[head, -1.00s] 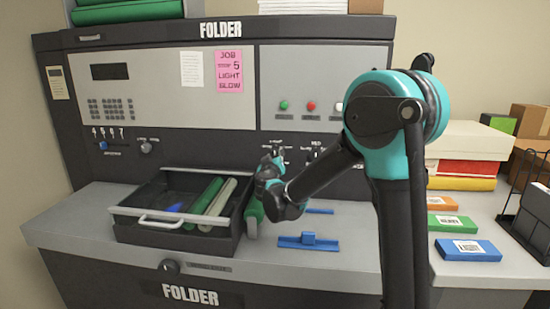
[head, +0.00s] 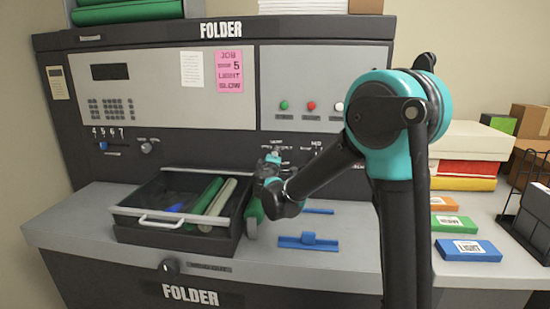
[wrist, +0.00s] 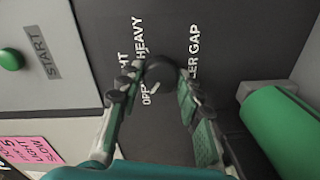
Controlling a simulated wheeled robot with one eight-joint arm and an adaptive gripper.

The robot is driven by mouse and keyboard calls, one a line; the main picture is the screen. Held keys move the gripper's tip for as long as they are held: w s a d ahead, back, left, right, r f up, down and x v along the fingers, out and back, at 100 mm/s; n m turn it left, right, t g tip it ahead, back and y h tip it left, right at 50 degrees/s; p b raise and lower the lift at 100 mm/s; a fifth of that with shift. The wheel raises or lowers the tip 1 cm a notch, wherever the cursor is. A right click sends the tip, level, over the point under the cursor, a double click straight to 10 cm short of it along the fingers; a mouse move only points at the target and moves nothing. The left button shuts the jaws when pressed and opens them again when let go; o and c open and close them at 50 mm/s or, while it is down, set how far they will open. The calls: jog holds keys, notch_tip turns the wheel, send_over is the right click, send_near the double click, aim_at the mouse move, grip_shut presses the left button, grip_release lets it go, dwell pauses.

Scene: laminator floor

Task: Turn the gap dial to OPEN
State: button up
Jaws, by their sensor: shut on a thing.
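The gap dial (wrist: 162,70) is a dark round knob on the dark panel. In the wrist view, a label ending "LER GAP" (wrist: 194,52) runs beside it, with "HEAVY" (wrist: 139,36), a partly covered word ending "HT" and a word starting "OP" (wrist: 149,94) on its other side. A short white mark shows at the dial's lower left, near the "OP" word. My gripper (wrist: 160,76) is shut on the dial, one finger on each side. In the head view my gripper (head: 271,168) is at the panel and hides the dial.
An open drawer (head: 140,212) with rollers stands left of my gripper. A green roller (wrist: 283,130) is close by in the wrist view. A blue slider piece (head: 308,241) lies on the grey worktop below. Green, red and white buttons (head: 311,106) sit above.

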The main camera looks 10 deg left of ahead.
jog(key=shift+n, duration=0.6)
jog(key=o, duration=1.2)
jog(key=shift+c, duration=0.2)
jog(key=s, duration=1.2)
jog(key=shift+a+r, duration=0.15)
jog(key=shift+r, duration=0.05)
